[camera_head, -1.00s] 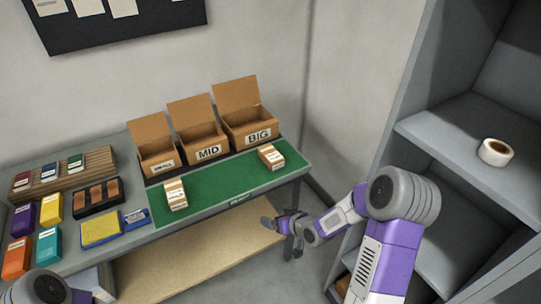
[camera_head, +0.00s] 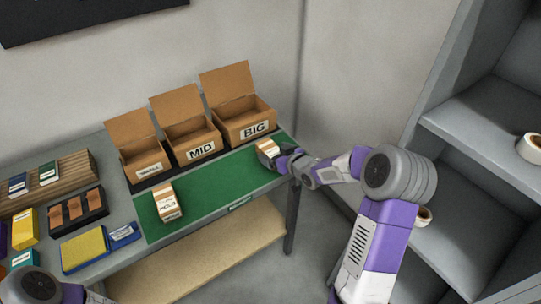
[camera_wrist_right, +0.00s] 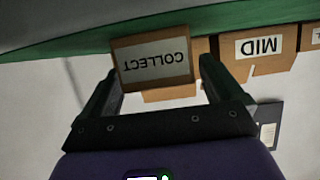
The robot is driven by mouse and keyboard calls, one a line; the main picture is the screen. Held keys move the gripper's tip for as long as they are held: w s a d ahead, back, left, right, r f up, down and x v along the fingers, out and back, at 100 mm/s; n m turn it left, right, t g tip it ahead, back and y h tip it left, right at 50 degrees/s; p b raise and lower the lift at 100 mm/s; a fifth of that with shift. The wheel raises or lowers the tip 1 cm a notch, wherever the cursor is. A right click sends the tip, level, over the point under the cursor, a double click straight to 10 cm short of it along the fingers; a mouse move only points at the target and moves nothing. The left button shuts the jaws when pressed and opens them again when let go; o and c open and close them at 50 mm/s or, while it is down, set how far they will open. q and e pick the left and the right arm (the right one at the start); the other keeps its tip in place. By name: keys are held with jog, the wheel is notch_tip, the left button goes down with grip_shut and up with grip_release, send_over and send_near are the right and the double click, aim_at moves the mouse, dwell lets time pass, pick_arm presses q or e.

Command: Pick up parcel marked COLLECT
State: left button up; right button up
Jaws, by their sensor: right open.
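The parcel marked COLLECT (camera_wrist_right: 153,64) shows upside down in the right wrist view, a small brown box with a white label, between the tips of my right gripper. In the head view this parcel (camera_head: 267,146) stands at the right end of the green mat (camera_head: 215,185), partly hidden by my gripper. My right gripper (camera_head: 270,158) is open, with one finger on each side of the parcel; I cannot tell if they touch it. A second parcel (camera_head: 167,203) stands on the mat's left part. My left gripper is out of view.
Open cartons stand behind the mat: a small one (camera_head: 143,166), MID (camera_head: 193,142) and BIG (camera_head: 245,119). A black tray (camera_head: 78,214) and yellow pad (camera_head: 84,249) lie to the left. A grey shelf unit (camera_head: 470,133) holds a tape roll (camera_head: 533,147) at right.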

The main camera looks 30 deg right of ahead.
jog(key=shift+w, duration=0.15)
jog(key=c, duration=1.2)
jog(key=shift+r, duration=0.1)
